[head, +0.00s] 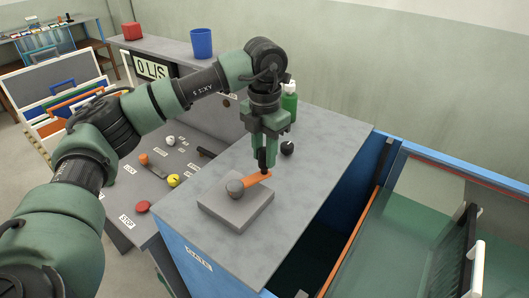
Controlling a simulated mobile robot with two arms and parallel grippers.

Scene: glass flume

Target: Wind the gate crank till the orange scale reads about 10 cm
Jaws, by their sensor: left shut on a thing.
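The gate crank has an orange arm (256,180) running from a round grey hub (235,188) toward the back right. The hub sits on a square grey block (236,212) on the grey bench top. My left gripper (263,157) points down and is shut on the crank's dark upright handle at the arm's far end; its fingers partly hide the handle. A dark gate with white bars (475,268) stands in the glass flume at the right edge. A thin orange strip (352,240) runs along the flume's near side; no figures can be read on it. My right gripper is out of view.
A green bottle (289,103) and a black knob (287,147) stand just behind my left gripper. A blue cup (201,43) and a red block (131,31) sit on the back ledge. A sloped panel (180,150) with coloured knobs lies left. The bench front is clear.

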